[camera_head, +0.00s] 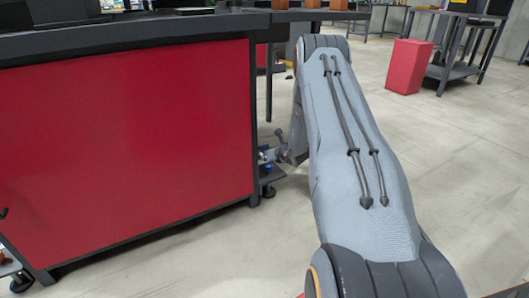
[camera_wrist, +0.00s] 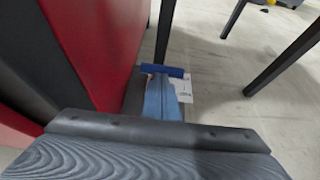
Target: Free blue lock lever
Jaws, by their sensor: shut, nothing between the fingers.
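The blue lock lever (camera_wrist: 162,71) shows in the wrist view as a dark blue crossbar, with a lighter blue part (camera_wrist: 162,98) below it, low beside the red cabinet. In the head view, only a small blue patch (camera_head: 267,168) shows by the cabinet's lower right corner. My gripper (camera_head: 266,155) is small there, low beside that corner and close to the blue patch. It is shut and empty. I cannot tell whether it touches the lever. In the wrist view, a dark bolted edge hides the lower part of the lever area.
The red cabinet (camera_head: 125,140) with a dark top fills the left. Dark table legs (camera_wrist: 225,55) rise beyond the lever. A red box (camera_head: 409,66) stands at the back right. The floor to the right is open.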

